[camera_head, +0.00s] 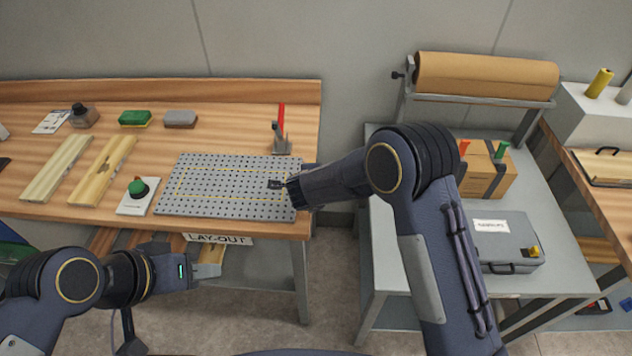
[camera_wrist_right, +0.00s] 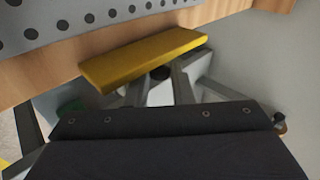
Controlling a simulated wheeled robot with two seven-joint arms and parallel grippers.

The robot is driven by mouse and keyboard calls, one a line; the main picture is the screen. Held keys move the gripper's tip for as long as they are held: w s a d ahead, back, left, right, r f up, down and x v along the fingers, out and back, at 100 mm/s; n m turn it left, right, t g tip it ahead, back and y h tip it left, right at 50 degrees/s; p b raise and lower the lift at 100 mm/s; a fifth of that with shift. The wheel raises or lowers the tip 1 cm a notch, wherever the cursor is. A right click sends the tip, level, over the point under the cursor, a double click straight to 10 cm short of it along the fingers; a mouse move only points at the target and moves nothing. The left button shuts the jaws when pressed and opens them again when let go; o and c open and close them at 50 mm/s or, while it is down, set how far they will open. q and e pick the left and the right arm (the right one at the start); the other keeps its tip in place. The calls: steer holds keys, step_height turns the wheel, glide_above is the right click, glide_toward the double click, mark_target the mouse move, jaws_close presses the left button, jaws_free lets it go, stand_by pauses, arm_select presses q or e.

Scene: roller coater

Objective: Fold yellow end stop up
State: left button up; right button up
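The yellow end stop (camera_wrist_right: 140,58) is a flat yellow bar beside the wooden table edge in the right wrist view. I cannot make it out in the head view, where my right arm covers that area. My right gripper (camera_wrist_right: 160,82) has its two grey fingers apart, pointing at the underside of the bar. I cannot tell whether they touch it. In the head view the right gripper (camera_head: 283,186) is at the right end of the perforated grey plate (camera_head: 215,203). My left gripper (camera_head: 208,263) is in front of the bench, apart from everything; its finger gap is unclear.
The wooden bench (camera_head: 70,213) holds a green-button box (camera_head: 137,195), pale wooden strips (camera_head: 102,168), and green (camera_head: 135,118) and grey blocks. A red-handled clamp (camera_head: 280,130) stands behind the plate. A grey table with a paper roll (camera_head: 485,78) and case (camera_head: 500,240) is right.

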steer(key=o, duration=0.5)
steer(key=shift+c, duration=0.2)
steer(key=b+v, duration=0.1)
steer(key=v, duration=0.6)
steer(key=shift+s+r, duration=0.3)
